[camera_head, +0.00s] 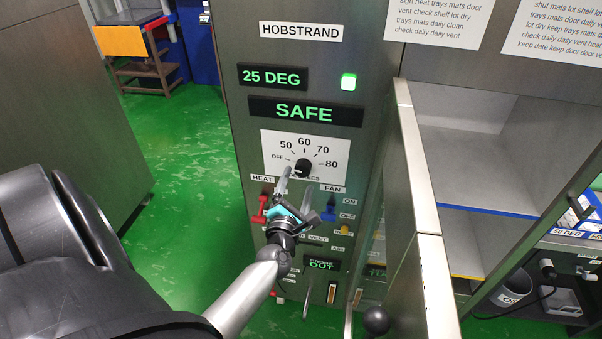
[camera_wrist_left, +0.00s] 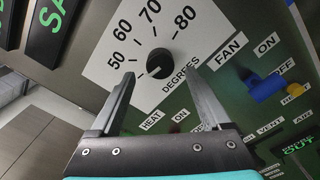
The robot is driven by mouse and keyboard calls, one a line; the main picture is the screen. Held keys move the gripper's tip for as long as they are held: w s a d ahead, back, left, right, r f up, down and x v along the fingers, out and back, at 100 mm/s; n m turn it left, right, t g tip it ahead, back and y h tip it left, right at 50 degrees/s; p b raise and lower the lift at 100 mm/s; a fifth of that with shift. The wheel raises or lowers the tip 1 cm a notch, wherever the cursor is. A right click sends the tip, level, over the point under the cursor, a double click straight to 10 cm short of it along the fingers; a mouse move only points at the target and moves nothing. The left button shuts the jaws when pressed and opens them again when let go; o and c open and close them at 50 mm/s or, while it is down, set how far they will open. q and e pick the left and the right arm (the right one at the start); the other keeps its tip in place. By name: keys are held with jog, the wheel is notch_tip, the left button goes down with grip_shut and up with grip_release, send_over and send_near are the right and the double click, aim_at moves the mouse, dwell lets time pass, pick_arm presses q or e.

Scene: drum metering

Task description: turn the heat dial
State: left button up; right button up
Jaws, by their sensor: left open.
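The heat dial (camera_head: 303,166) is a round black knob on a white scale plate marked OFF, 50, 60, 70, 80 and DEGREES. In the left wrist view the dial (camera_wrist_left: 160,63) sits just beyond and between the fingertips. A small pale mark shows on its lower left side, but the exact setting is hard to read. My left gripper (camera_head: 297,183) is open and empty, just below the dial and facing the panel. In the wrist view its two fingers (camera_wrist_left: 160,76) are spread wider than the knob, with no visible contact. My right gripper is out of view.
A red HEAT switch (camera_head: 264,207) and a blue FAN switch (camera_head: 329,208) sit below the plate, close to my left gripper. An open cabinet door (camera_head: 415,200) stands at right.

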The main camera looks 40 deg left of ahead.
aim_at(302, 172)
pick_arm(q)
jog(key=shift+x, duration=2.1)
grip_shut()
